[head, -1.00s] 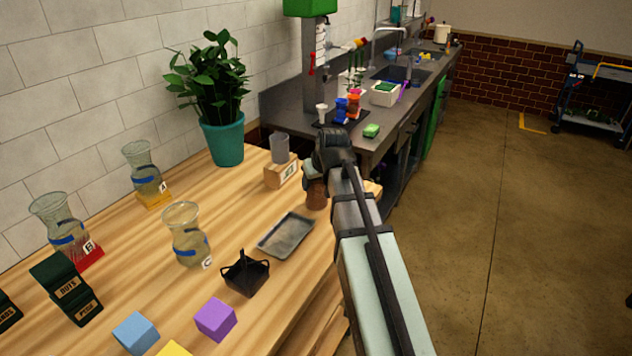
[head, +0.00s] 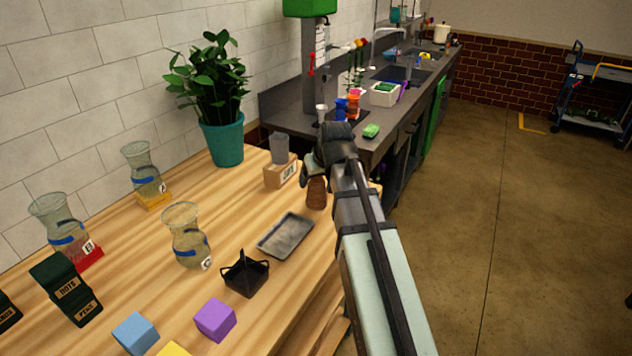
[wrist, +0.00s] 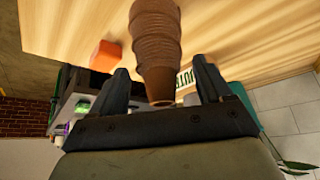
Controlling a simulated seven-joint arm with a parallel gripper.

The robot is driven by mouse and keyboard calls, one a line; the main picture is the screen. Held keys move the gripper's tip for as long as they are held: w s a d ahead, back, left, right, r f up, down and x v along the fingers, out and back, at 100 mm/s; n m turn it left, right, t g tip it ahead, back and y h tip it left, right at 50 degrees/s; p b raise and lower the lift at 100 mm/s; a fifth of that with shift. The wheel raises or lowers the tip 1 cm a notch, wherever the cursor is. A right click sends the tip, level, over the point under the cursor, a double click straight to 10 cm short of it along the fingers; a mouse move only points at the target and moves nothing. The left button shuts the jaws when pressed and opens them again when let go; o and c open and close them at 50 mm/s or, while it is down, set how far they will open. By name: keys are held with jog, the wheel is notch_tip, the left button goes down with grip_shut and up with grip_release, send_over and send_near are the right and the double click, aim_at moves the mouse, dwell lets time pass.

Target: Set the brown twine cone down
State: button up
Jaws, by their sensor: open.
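The brown twine cone (head: 316,193) stands upright on the wooden table near its right edge, in the head view. My gripper (head: 313,168) is just above and beside it, with the arm reaching in from the lower right. In the wrist view the ridged cone (wrist: 155,45) shows large beyond and between the two fingers of my gripper (wrist: 163,85), its narrow end toward the palm. The fingers are apart, with a visible gap on each side of the cone. The cone's top is partly hidden by my gripper in the head view.
A labelled wooden block (head: 281,175) with a grey cup (head: 280,148) stands close left of the cone. A grey tray (head: 286,236) and a black basket (head: 246,276) lie nearer. An orange block (wrist: 105,55) shows near the cone in the wrist view. Glass vases stand farther left.

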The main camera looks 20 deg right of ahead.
jog(key=v, duration=0.9)
jog(key=shift+r, duration=0.15)
